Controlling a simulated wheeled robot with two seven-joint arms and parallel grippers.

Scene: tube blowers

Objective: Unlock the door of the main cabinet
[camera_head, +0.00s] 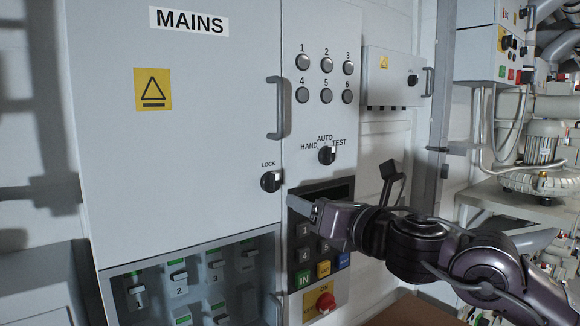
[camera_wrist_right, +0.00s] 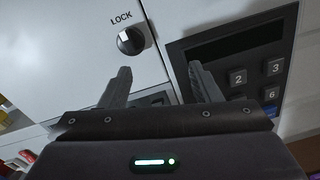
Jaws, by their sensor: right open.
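The main cabinet door (camera_head: 190,90) is a large grey panel marked MAINS, closed, with a vertical handle (camera_head: 275,107) at its right edge. The round black lock knob (camera_head: 270,181) sits low on the door near that edge, under the word LOCK. In the right wrist view the lock knob (camera_wrist_right: 131,40) is ahead of the fingers, above the left finger. My right gripper (camera_head: 300,205) is just right of and below the knob, in front of the keypad. In the right wrist view its fingers (camera_wrist_right: 158,80) are apart with nothing between them. My left gripper is not in view.
The keypad panel (camera_head: 320,195) with a dark display is beside the door. A selector knob (camera_head: 326,155) and several round buttons are above it. A red knob (camera_head: 325,302) is below. Breaker switches (camera_head: 180,275) fill the recess under the door. A lever (camera_head: 390,175) stands to the right.

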